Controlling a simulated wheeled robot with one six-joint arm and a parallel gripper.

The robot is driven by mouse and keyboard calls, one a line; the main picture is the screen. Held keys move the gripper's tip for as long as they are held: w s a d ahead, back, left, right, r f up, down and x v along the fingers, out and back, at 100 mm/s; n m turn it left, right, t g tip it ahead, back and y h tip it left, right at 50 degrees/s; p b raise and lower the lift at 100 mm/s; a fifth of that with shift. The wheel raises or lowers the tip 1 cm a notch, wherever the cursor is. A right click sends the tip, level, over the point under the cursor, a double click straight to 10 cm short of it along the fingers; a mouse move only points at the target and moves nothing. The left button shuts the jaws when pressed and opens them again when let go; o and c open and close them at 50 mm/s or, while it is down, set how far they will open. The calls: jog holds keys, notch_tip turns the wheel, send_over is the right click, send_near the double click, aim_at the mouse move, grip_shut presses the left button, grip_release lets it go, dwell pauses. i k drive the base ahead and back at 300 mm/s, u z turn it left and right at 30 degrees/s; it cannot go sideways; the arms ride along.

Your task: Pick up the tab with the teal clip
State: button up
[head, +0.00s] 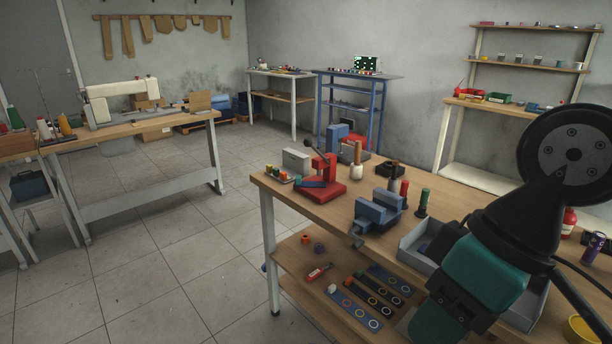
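I cannot pick out a tab with a teal clip for sure in the head view. A row of small coloured pieces, green, orange and red among them (283,176), stands at the left end of the wooden bench (327,211); they are too small to tell whether one has a teal clip. My arm (480,272), black and teal, fills the right side and hides part of the bench. My gripper does not show, so its state and anything in it are hidden.
The bench bears a red hand press (322,184), blue-grey vises (378,211), red and green handled tools (423,203) and a grey bin (410,246). Dark strips with coloured rings (372,297) lie on its lower shelf. The tiled floor (175,262) to the left is clear.

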aim_at(298, 182)
jog(key=u, duration=1.8)
jog(key=i, duration=2.45)
jog(key=z, duration=3.45)
